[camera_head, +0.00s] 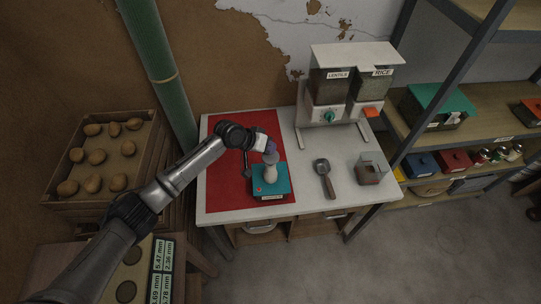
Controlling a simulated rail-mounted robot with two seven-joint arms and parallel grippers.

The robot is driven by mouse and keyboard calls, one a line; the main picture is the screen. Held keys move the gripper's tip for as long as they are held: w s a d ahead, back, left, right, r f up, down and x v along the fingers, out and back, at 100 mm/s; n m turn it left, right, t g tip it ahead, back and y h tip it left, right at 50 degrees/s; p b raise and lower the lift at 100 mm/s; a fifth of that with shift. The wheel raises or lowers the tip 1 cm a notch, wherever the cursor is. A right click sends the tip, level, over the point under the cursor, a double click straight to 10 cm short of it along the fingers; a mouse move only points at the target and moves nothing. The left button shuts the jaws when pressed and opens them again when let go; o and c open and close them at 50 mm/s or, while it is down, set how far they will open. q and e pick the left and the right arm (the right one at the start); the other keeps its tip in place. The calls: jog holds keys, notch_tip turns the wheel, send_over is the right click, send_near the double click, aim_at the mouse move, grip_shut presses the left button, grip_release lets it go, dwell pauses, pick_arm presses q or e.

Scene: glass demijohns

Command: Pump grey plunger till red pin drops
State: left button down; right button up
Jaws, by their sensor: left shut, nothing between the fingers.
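A small pump device stands on the table, with a teal base (283,186) and a pale rounded body (270,174). Its grey plunger (271,158) is at the top of the body. A small red spot on the base, at its left, looks like the red pin (260,189); its height is too small to tell. My left gripper (270,148) is shut and empty, right above the plunger. I cannot tell whether the fingertips touch it. My right gripper is not in view.
A red mat (225,185) covers the left of the white table (330,207). A magnifier-like tool (325,180) and a small open box (371,168) lie to the right. A two-bin dispenser (345,85) stands behind. A potato crate (75,195) is at left, shelves at right.

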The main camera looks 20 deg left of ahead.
pick_arm(q)
jog(key=shift+f, duration=0.25)
dwell(0.3)
jog(key=shift+f, duration=0.25)
jog(key=shift+f, duration=0.2)
dwell(0.6)
